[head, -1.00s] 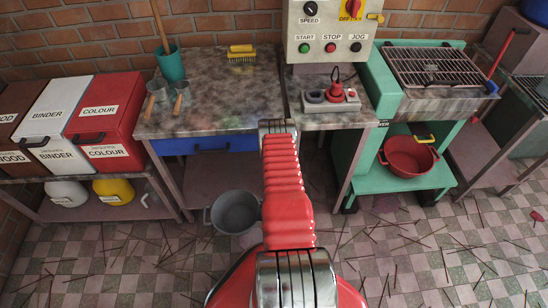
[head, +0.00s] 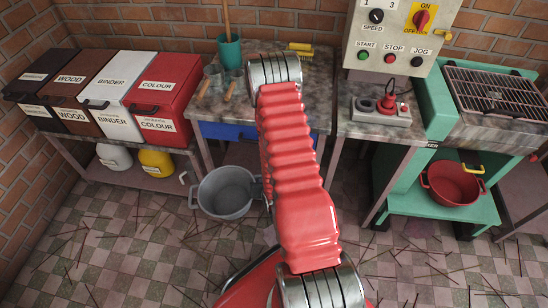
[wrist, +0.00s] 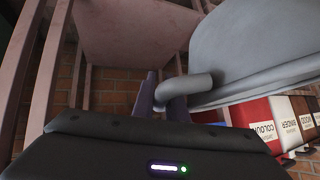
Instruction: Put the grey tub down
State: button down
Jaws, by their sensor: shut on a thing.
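The grey tub (head: 226,194) is upright in front of the workbench's lower shelf, in the left middle of the head view. I cannot tell whether its base touches the floor. My gripper (head: 260,189) is at the tub's right side, partly hidden behind my red arm. In the wrist view, my gripper (wrist: 166,96) is shut on the tub's tubular handle (wrist: 197,84). The tub's wall (wrist: 255,45) fills the upper right there, and its inside is hidden.
The workbench (head: 310,100) and its legs stand close behind the tub. A shelf with a yellow jug (head: 157,161) is to the left. A red pot (head: 453,184) sits on a green stand at right. The checkered floor (head: 130,245) in front is open, with scattered sticks.

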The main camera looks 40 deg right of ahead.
jog(key=w+a+r+n+y, duration=0.1)
jog(key=w+a+r, duration=0.2)
jog(key=a+r, duration=0.4)
jog(key=w+a+r+n+y, duration=0.1)
jog(key=w+a+r, duration=0.3)
jog(key=r, duration=1)
jog(key=w+a+r+n+y, duration=0.1)
jog(key=w+a+r+n, duration=0.1)
jog(key=a+r, duration=0.8)
jog(key=shift+w+a+r+t, duration=0.3)
jog(key=shift+w+r, duration=0.05)
jog(key=shift+w, duration=0.3)
jog(key=shift+n, duration=0.3)
